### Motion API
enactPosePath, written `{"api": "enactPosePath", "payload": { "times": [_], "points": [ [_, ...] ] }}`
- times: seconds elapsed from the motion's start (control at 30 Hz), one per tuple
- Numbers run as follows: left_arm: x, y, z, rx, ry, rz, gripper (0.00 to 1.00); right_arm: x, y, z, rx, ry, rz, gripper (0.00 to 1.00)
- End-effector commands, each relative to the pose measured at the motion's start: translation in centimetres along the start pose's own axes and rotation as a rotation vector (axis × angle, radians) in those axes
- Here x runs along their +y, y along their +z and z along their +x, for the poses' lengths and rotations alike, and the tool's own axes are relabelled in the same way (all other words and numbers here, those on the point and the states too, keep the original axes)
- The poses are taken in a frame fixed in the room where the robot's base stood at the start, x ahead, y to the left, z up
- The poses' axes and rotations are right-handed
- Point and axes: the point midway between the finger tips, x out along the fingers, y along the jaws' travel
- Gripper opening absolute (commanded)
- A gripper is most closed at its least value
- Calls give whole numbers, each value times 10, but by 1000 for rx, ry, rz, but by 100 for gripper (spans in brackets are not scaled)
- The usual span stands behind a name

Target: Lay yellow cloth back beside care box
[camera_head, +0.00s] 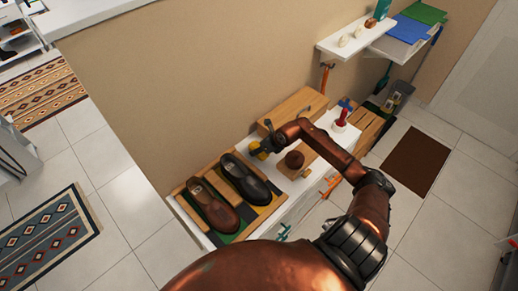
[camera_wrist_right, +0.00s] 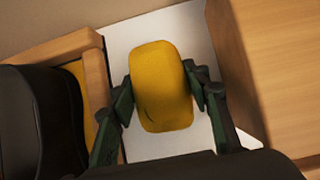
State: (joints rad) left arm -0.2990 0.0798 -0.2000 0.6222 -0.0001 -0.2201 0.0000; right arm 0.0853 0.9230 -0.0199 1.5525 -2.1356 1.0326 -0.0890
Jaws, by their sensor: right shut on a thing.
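The yellow cloth (camera_wrist_right: 160,85) is a folded, rounded pad between the two green fingers of my right gripper (camera_wrist_right: 162,95), which is shut on it. In the head view the yellow cloth (camera_head: 256,148) shows small beside my right gripper (camera_head: 264,148), over the white bench top. The wooden care box (camera_head: 297,108) stands just behind and to the right. A wooden box side (camera_wrist_right: 278,65) also fills the right of the wrist view, apart from the cloth. Whether the cloth touches the white surface is unclear. My left gripper is not in view.
A brown shoe (camera_head: 213,206) and a black shoe (camera_head: 246,180) lie in a wooden tray to the left. White surface (camera_wrist_right: 125,42) shows around the cloth.

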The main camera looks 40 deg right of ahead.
Motion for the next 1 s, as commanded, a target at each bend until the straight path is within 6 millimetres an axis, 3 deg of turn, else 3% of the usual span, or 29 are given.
{"api": "enactPosePath", "payload": {
  "times": [0.07,0.1,0.33,0.73,1.0],
  "points": [
    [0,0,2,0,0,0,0,0,-1,2,0,0,0,24],
    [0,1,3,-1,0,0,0,0,-2,3,0,0,0,44],
    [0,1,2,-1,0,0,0,0,-1,2,0,0,0,60],
    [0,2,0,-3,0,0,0,-1,1,-5,-1,-1,-2,61],
    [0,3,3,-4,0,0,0,-1,0,-55,1,-4,-6,61]
  ]
}}
